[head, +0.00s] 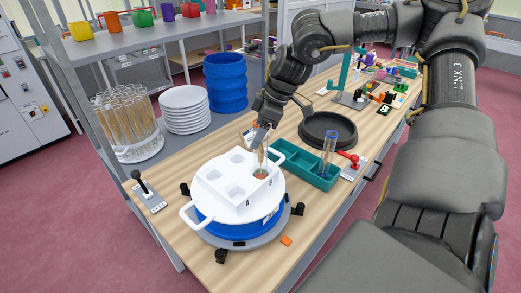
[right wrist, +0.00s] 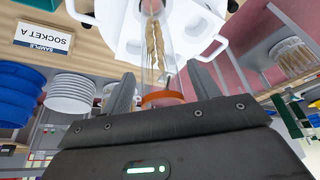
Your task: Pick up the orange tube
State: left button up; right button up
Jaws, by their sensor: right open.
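The orange tube (head: 262,158) is a clear tube with a wheat ear inside and an orange band. In the head view it stands upright at the right of the white rack (head: 213,187), which sits on a blue round base. My right gripper (head: 256,137) is at the tube's upper part, partly hiding it. In the right wrist view the tube (right wrist: 155,45) runs between the open fingers of my right gripper (right wrist: 161,72), with an orange ring (right wrist: 162,98) near the palm. I cannot tell whether a finger touches it. My left gripper is not in view.
A black round dish (head: 328,128) lies behind. A joystick box (head: 150,196) is at left. White plates (head: 184,110) and a jar of wheat (head: 128,125) stand at back left.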

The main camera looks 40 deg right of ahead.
jog(key=shift+a+f, duration=0.1)
jog(key=shift+f, duration=0.15)
grip_shut()
dwell(0.3)
notch_tip(320, 180, up, 10)
jog(key=shift+b, duration=0.95)
